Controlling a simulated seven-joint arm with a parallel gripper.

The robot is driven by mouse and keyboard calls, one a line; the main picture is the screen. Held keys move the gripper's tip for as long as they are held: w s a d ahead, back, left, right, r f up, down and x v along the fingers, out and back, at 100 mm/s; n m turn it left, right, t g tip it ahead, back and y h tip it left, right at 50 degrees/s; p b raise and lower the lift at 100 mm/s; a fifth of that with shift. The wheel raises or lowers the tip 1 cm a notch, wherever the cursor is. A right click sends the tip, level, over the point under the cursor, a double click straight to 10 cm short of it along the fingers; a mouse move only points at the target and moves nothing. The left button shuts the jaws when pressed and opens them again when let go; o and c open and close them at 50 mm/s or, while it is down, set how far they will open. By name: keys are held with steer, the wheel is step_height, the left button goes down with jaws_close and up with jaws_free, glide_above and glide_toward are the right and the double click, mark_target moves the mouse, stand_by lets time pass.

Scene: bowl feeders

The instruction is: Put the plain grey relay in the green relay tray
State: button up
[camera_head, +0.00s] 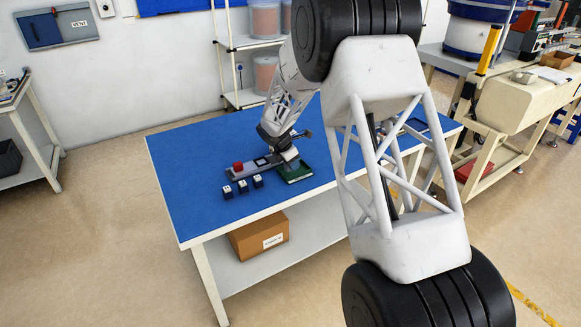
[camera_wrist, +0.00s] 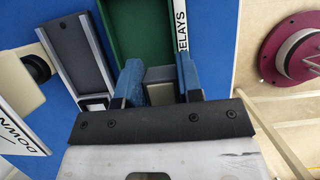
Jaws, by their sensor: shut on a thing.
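The green relay tray (camera_head: 297,174) lies on the blue table, near its front edge. In the wrist view the tray (camera_wrist: 133,25) is beyond and beneath my fingers, with a white "RELAYS" label along its right edge. My gripper (camera_wrist: 159,75) has its two blue fingers closed on the sides of a plain grey relay (camera_wrist: 160,90). The relay is held over the near part of the tray; its height above the tray floor is hard to tell. In the head view my gripper (camera_head: 290,155) is at the tray's back left, and the relay is not clearly visible there.
A grey fixture with a dark channel (camera_wrist: 75,50) lies left of the tray. A red button (camera_head: 238,167) is at its left end. Several small dark blocks with white tops (camera_head: 242,186) stand in front of it. The left of the blue table (camera_head: 185,150) is clear.

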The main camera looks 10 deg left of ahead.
steer(key=shift+w+a+f, duration=0.1)
steer(key=shift+w+a, duration=0.15)
steer(key=shift+w, duration=0.3)
steer(key=shift+w+a, duration=0.25)
steer(key=shift+w, duration=0.25)
steer(key=shift+f, duration=1.8)
steer(key=shift+f, duration=0.1)
steer(key=o, duration=0.7)
steer(key=v, duration=1.2)
